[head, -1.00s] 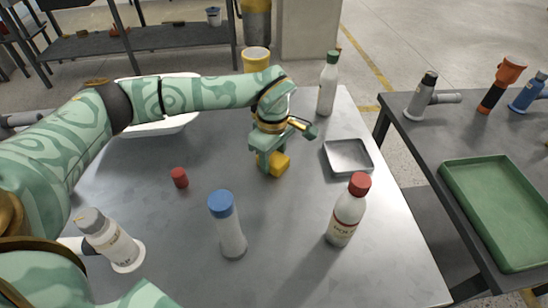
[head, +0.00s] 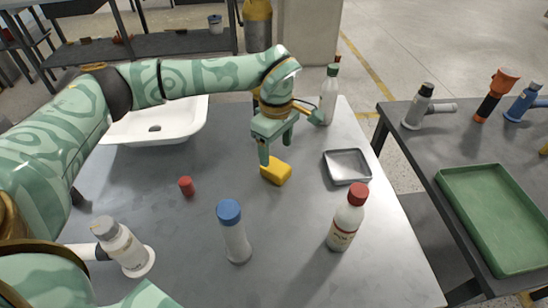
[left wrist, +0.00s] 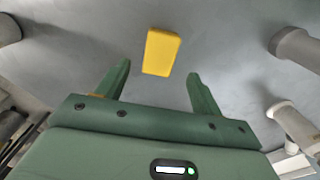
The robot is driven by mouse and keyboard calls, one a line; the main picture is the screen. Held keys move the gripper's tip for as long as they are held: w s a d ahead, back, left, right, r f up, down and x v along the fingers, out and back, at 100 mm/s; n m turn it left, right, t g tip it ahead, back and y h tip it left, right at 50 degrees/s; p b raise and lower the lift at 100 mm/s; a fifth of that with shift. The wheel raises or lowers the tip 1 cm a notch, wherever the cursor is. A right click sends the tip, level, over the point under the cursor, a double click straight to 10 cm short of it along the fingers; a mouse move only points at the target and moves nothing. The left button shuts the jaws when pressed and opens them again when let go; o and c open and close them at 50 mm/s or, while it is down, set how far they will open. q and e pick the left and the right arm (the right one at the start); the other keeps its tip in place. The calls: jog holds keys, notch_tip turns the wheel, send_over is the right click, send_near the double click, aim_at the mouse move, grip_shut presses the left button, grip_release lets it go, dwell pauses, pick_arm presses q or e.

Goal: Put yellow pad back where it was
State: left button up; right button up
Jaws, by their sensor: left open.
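The yellow pad (head: 276,172) lies on the grey table, left of the small metal tray. It also shows in the left wrist view (left wrist: 161,52), beyond and between the two fingertips. My left gripper (head: 276,150) is open and empty, above the pad and apart from it. Its open fingers also show in the left wrist view (left wrist: 161,78). My right gripper is not in view.
A metal tray (head: 331,176) sits right of the pad. Bottles with a red cap (head: 346,220), a blue cap (head: 234,238) and a green cap (head: 327,98) stand around. A red cap (head: 186,187) and a white basin (head: 150,128) are to the left. A side table holds a green tray (head: 458,185).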

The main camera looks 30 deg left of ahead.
aim_at(276, 166)
pick_arm(q)
notch_tip(276, 166, up, 5)
jog(key=shift+p, duration=0.6)
